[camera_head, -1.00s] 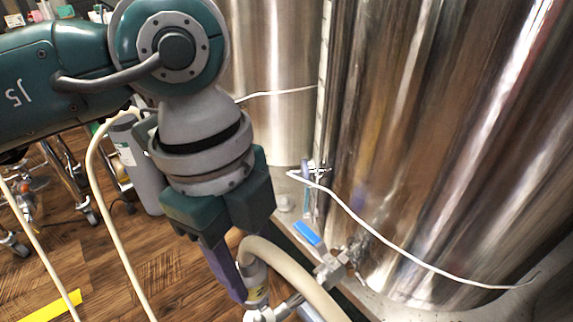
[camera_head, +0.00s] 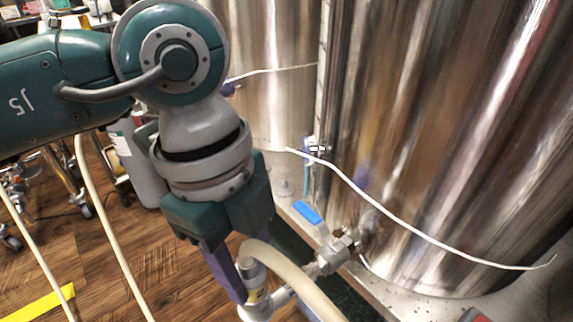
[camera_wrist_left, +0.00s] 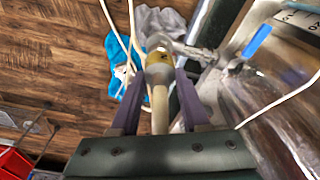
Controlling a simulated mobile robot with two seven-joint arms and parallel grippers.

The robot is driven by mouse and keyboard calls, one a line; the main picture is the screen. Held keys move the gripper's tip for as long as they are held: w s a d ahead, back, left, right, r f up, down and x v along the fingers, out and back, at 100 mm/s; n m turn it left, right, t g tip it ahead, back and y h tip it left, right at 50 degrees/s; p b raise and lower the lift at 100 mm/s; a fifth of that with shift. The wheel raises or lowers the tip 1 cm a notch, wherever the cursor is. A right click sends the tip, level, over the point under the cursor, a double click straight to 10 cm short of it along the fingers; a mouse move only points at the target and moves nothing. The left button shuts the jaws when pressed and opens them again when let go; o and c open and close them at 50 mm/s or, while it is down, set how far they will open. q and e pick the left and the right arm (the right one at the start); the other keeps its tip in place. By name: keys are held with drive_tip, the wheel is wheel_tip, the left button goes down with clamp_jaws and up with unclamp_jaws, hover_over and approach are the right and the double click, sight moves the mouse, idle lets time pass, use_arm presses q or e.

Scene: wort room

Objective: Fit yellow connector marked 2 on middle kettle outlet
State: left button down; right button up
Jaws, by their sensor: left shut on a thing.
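My left gripper (camera_head: 240,280) points down with its purple fingers shut on the yellow connector (camera_head: 256,284), which has a pale hose on it. In the left wrist view the connector (camera_wrist_left: 158,66) sits between the fingertips, with a dark 2 visible on it. The kettle outlet has a metal valve (camera_head: 337,250) with a blue handle (camera_head: 308,213) and a pipe ending in a pale elbow (camera_head: 256,312). The connector's end is right at this elbow. I cannot tell whether it is seated. My right gripper is not in view.
The large steel kettle (camera_head: 450,130) fills the right side, with another kettle (camera_head: 275,80) behind. A white cable (camera_head: 400,232) hangs across the near kettle. Pale hoses (camera_head: 100,215) hang at the left. A grey cylinder (camera_head: 140,165) stands on the wood floor behind my arm.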

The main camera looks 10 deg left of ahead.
use_arm(q)
drive_tip(key=shift+f+b, duration=0.85)
drive_tip(key=shift+f, duration=0.5)
idle(0.6)
drive_tip(key=shift+c, duration=1.5)
unclamp_jaws()
drive_tip(key=shift+r, duration=0.15)
